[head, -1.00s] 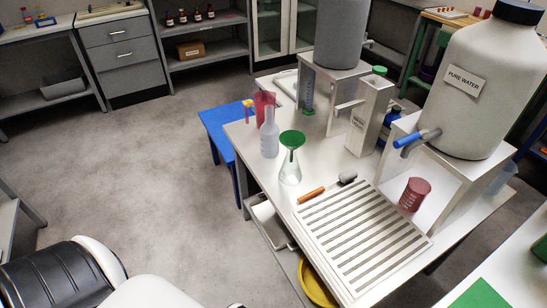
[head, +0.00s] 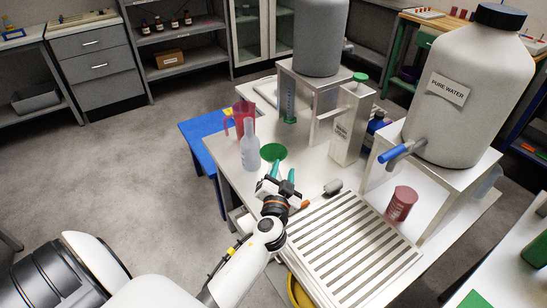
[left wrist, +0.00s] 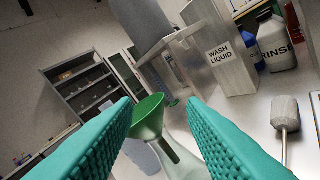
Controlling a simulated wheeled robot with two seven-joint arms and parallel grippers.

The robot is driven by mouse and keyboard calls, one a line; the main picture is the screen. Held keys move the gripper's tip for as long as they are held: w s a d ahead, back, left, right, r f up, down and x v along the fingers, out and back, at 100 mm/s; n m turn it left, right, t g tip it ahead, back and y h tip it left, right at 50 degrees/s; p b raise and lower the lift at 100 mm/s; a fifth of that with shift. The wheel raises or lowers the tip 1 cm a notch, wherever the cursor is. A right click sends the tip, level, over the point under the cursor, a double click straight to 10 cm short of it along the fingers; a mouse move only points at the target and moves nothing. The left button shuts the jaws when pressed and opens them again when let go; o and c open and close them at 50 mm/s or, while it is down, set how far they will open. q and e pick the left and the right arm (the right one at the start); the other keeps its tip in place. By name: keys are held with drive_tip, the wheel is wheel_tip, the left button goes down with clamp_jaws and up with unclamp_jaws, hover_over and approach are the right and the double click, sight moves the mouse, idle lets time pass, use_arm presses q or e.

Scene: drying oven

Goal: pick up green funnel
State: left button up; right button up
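The green funnel (head: 273,152) sits in the mouth of a clear flask on the white table, and my left arm hides most of the flask in the head view. The left wrist view shows the funnel (left wrist: 149,118) upright with its stem inside the flask (left wrist: 182,160). My left gripper (head: 283,178) is open, its teal fingers pointing at the funnel. In the left wrist view the funnel appears between the two fingers (left wrist: 164,115), ahead of them and nearer the left one. I cannot tell that either finger touches it. My right gripper is not in view.
A grey bottle (head: 250,148) and a red jug (head: 243,116) stand just left of the funnel. A wash-liquid box (head: 350,125) stands behind to the right.

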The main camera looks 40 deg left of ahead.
sight(284, 155)
use_arm(q)
drive_tip(key=x, duration=0.3)
drive_tip(key=p+x, duration=0.1)
drive_tip(key=x, duration=0.4)
drive_tip(key=shift+w+a+f, duration=0.15)
drive_tip(key=shift+a+f, duration=0.25)
drive_tip(key=shift+a, duration=0.1)
drive_tip(key=shift+c, duration=0.6)
clamp_jaws()
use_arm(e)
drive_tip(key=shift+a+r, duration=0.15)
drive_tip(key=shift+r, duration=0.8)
